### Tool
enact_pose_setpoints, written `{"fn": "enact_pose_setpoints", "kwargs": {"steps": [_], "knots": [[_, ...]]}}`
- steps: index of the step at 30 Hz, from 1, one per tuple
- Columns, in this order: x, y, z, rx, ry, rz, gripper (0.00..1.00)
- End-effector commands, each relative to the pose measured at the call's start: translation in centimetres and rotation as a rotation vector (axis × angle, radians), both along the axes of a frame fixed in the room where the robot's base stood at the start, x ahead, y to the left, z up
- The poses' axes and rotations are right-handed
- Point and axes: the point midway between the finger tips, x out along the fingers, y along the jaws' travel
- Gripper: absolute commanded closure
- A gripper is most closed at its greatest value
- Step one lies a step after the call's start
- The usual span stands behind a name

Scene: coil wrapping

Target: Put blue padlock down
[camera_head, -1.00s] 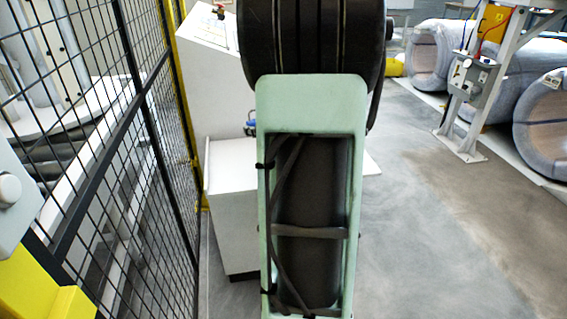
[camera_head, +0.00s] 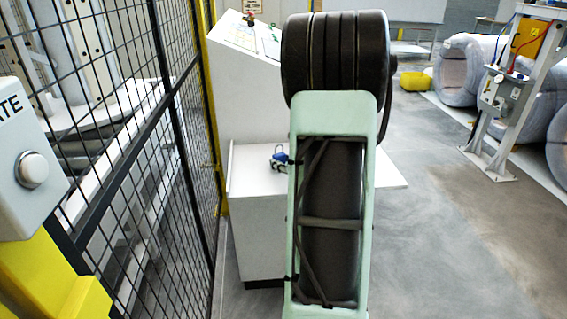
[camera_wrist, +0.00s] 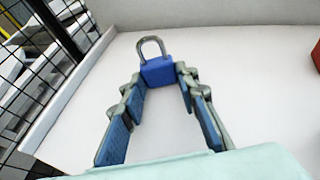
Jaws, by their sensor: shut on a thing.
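The blue padlock (camera_wrist: 157,71) with a silver shackle is held upright between my gripper's fingertips (camera_wrist: 159,77) in the wrist view. The shackle points away from my palm. Behind the padlock is the white tabletop (camera_wrist: 240,70); I cannot tell whether the padlock touches it. In the head view a small blue part, likely the padlock (camera_head: 280,158), shows at the left edge of my arm above the white table (camera_head: 250,180). My arm hides most of the gripper there.
A sloped white console (camera_head: 240,70) with a red button stands behind the table. A black mesh fence (camera_head: 130,130) runs along the left, near a grey button box (camera_head: 30,165). Wrapped coils and a white stand (camera_head: 500,120) are at the right. Grey floor lies clear between.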

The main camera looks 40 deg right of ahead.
Motion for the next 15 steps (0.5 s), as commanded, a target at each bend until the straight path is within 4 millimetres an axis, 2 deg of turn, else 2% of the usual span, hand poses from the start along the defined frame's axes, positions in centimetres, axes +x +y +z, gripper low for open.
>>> {"fn": "enact_pose_setpoints", "kwargs": {"steps": [1,2,6,15], "knots": [[0.02,0.00,-0.26,0.000,-0.001,0.000,0.99],[0.00,0.00,-0.28,0.000,0.000,0.000,0.71],[0.00,0.01,-0.16,0.000,0.000,0.000,0.55],[0.00,0.01,-0.09,0.000,0.001,0.000,0.54]]}}
